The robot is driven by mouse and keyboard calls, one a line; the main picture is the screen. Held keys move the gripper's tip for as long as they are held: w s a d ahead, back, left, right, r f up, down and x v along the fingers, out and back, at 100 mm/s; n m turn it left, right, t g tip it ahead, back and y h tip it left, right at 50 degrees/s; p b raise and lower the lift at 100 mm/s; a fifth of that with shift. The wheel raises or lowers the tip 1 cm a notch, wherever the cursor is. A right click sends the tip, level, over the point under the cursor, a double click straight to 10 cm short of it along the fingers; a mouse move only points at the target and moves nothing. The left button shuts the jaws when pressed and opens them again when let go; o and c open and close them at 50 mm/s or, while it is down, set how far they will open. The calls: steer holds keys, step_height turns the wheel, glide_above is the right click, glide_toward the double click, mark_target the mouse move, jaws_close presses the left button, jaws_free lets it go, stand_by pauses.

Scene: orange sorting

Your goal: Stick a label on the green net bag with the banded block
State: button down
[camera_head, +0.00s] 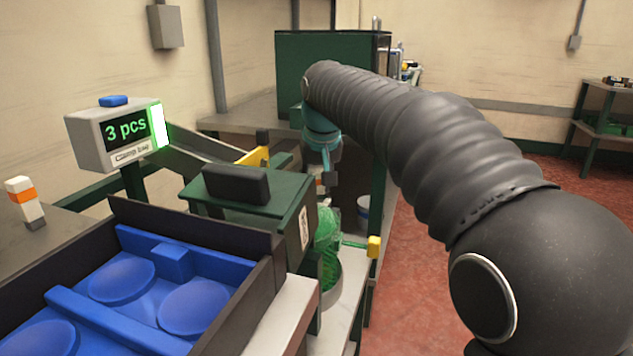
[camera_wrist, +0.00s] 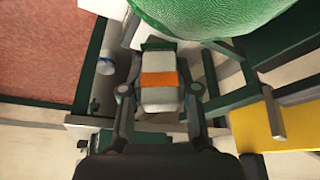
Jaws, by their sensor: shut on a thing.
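My gripper (camera_wrist: 160,88) is shut on the banded block (camera_wrist: 158,97), white with an orange band, in the wrist view. A dark green edge shows at the block's far end; I cannot tell what it belongs to. The green net bag (camera_wrist: 215,12) bulges in at the top of the wrist view, just beyond the block. I cannot tell whether they touch. In the head view the green net bag (camera_head: 327,232) hangs beside the green stand, below my gripper (camera_head: 328,180). The held block is mostly hidden there. No label is clearly visible on the bag.
A display (camera_head: 125,132) reads "3 pcs" at the left. A similar white, orange-banded piece (camera_head: 27,202) stands on the left counter. Blue trays (camera_head: 165,290) lie in front. A yellow lever (camera_head: 254,157) and yellow knob (camera_head: 374,247) flank the stand. Red floor is open at right.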

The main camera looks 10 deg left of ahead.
steer(key=shift+f, duration=0.75)
stand_by(1.6)
step_height(320, 180, up, 3)
steer(key=shift+f+p, duration=0.1)
steer(key=shift+p, duration=1.05)
steer(key=shift+r, duration=2.25)
